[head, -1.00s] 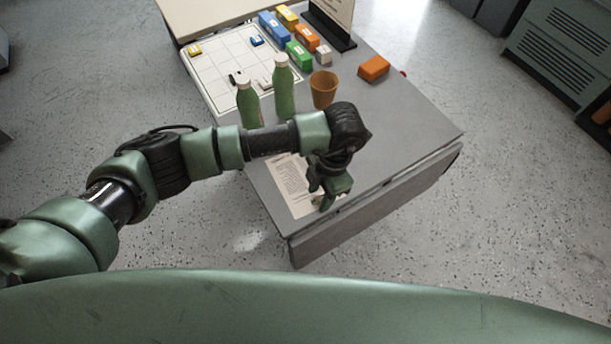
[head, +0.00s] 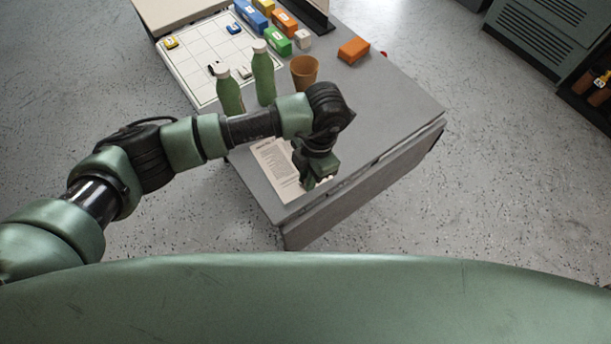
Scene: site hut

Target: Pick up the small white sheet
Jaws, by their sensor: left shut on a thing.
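The small white sheet (head: 275,172), printed with lines of text, lies on the near left corner of the grey table. My left gripper (head: 319,184) points down at the sheet's right side, close to the table's front edge. It is shut on the sheet; the fingers and wrist hide the gripped edge. The visible part of the sheet looks flat on the table top. My right gripper is not in view.
Two green bottles (head: 263,75) and an orange-brown cup (head: 305,72) stand just behind my left arm. Behind them are a white gridded board (head: 200,62), several coloured boxes and an orange block (head: 353,50). The table's right part (head: 390,105) is clear.

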